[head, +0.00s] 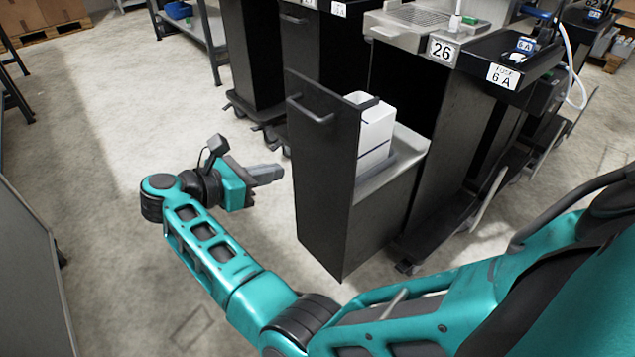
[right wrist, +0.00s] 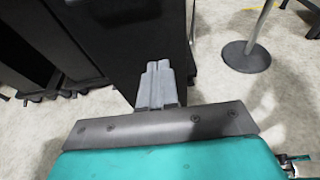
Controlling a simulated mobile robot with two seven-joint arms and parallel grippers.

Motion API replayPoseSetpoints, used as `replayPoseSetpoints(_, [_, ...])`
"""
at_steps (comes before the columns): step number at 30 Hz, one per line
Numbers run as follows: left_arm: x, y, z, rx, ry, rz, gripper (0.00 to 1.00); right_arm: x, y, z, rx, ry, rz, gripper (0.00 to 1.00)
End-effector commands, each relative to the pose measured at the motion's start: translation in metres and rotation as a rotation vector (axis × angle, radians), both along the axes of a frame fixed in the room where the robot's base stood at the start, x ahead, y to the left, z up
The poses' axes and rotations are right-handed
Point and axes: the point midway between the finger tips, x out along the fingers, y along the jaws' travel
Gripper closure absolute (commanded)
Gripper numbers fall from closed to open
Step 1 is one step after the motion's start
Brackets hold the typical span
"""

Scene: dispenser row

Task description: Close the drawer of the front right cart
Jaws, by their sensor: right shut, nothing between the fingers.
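The front right cart (head: 442,105) is black with a "26" label. Its tall drawer (head: 325,185) is pulled out toward the left of the head view. The drawer's black front panel carries a bar handle (head: 311,110) near its top. A white container (head: 376,132) stands inside the drawer. My right gripper (head: 280,172) is shut and empty, left of the front panel and lower than the handle. In the right wrist view its closed fingers (right wrist: 158,70) overlap a black panel (right wrist: 118,35); I cannot tell whether they touch it. My left gripper is not in view.
More black carts (head: 255,60) stand behind. A grey shelf (head: 200,30) is at the back left. A grey panel (head: 28,270) stands at the left edge. A post with a round base (right wrist: 246,56) shows in the right wrist view. The floor around my gripper is clear.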

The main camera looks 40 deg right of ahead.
Motion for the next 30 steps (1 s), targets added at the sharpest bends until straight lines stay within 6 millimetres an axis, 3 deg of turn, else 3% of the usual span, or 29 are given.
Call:
replayPoseSetpoints(1, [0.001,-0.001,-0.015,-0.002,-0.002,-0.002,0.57,0.001,0.001,-0.016,0.001,-0.002,0.001,1.00])
replayPoseSetpoints(3, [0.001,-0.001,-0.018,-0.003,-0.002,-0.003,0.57,0.001,0.001,-0.021,0.001,-0.002,0.001,1.00])
replayPoseSetpoints(11, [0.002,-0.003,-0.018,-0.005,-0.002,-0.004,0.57,0.001,-0.013,-0.026,0.001,-0.002,-0.001,1.00])
replayPoseSetpoints(24, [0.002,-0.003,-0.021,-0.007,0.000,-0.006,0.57,0.008,-0.099,-0.053,-0.003,-0.001,0.000,1.00])
replayPoseSetpoints(30, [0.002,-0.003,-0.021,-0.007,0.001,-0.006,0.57,0.010,-0.126,-0.052,-0.001,-0.002,0.000,1.00])
